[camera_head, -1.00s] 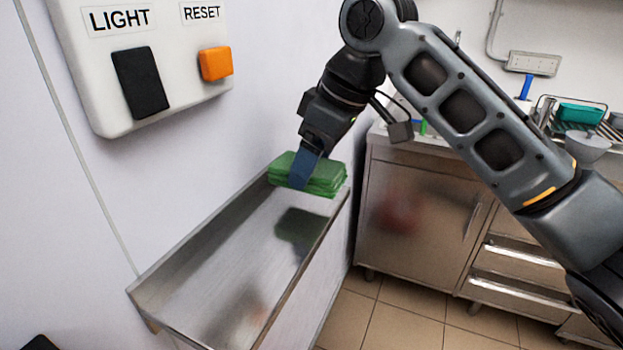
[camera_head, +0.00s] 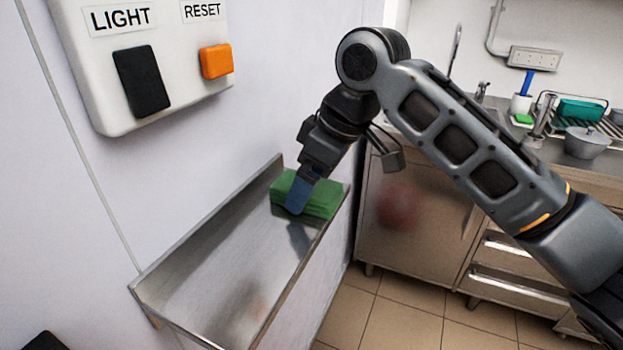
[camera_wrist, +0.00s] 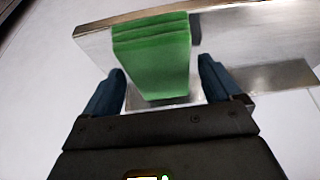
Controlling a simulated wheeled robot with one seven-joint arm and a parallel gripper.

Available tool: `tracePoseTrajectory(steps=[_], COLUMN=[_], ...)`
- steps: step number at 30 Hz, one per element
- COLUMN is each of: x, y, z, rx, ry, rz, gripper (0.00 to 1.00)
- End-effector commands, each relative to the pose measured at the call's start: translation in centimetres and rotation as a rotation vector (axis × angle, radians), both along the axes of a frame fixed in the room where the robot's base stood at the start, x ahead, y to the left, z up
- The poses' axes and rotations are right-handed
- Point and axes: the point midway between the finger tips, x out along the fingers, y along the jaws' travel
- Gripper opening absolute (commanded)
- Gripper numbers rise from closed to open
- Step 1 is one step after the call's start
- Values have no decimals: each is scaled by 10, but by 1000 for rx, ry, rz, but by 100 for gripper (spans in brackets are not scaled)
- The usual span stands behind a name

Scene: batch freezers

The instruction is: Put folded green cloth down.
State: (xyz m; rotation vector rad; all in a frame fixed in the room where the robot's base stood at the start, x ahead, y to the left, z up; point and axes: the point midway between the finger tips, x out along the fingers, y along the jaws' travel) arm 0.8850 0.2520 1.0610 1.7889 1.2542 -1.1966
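The folded green cloth (camera_head: 318,199), a thick layered stack, is in the far end of a metal wall tray (camera_head: 205,262). It appears to rest on the tray floor, though its underside is hidden. My gripper (camera_head: 297,196) is pointed down at the cloth, and a blue finger covers part of its near side. In the wrist view the cloth (camera_wrist: 155,55) lies between the two blue fingers of my gripper (camera_wrist: 162,85). The fingers stand apart, with a clear gap at the right side of the cloth and a narrower one at the left.
A white panel with a black LIGHT switch (camera_head: 141,82) and an orange RESET button (camera_head: 215,61) is on the wall above the tray. A steel cabinet (camera_head: 410,225) stands beyond the tray, with a grey pot (camera_head: 588,143) on the counter. Tiled floor (camera_head: 400,325) is clear.

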Motion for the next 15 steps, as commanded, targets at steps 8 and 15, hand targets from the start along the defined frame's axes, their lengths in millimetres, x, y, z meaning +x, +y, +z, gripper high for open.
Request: tracePoseTrajectory(steps=[8,15], x=[0,-2], y=[0,-7], z=[1,20], rx=[0,1], ry=[0,-2], rz=[0,1], gripper=[97,97])
